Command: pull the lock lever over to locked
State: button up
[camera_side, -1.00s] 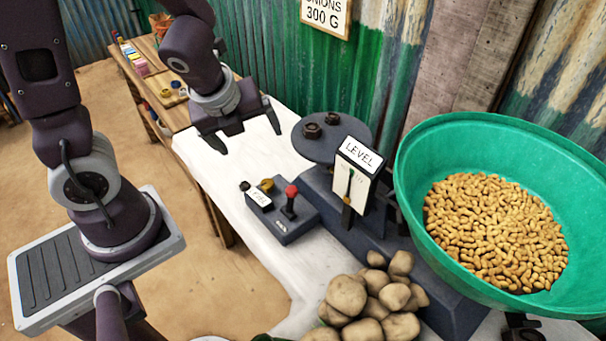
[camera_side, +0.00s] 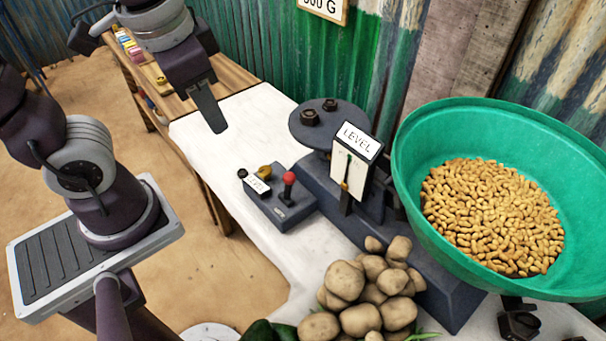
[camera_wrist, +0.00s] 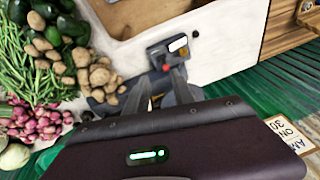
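A dark grey control box (camera_side: 268,214) lies on the white-covered bench, with a red-knobbed lever (camera_side: 289,180) standing nearly upright on it. Beside the lever are a yellow knob, a black knob and a small white label. The box also shows in the wrist view (camera_wrist: 158,53), with the red knob (camera_wrist: 166,68) just beyond the fingertips. I cannot read which end of the lever's travel is locked. My gripper (camera_side: 215,128) hangs to the left of the box and above it, apart from the lever. Its two fingers stand apart and empty in the wrist view (camera_wrist: 160,92).
The balance scale with a LEVEL plate (camera_side: 354,165) and a round pan (camera_side: 318,140) stands right of the box. A big green bowl of peanuts (camera_side: 412,190) sits farther right. Potatoes (camera_side: 345,280) lie in front. The cloth left of the box is clear.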

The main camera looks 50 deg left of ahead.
jog(key=w+f, duration=0.1)
jog(key=w+f+m+g+y, duration=0.1)
jog(key=f, duration=0.1)
jog(key=w+f+m+g+y, duration=0.1)
jog(key=w, duration=0.1)
jog(key=shift+d+f, duration=0.15)
jog(key=shift+d, duration=0.15)
grip_shut()
jog(key=w+d+f+m+t+y, duration=0.3)
jog(key=w+f+m, duration=0.1)
jog(key=f, duration=0.6)
jog(key=w+d+f+m+t+y, duration=0.2)
jog(key=w+d+f+m+y, duration=0.2)
jog(key=f, duration=0.6)
jog(key=shift+d+f+m+t, duration=0.15)
jog(key=shift+m+t, duration=0.25)
jog(key=shift+m, duration=0.5)
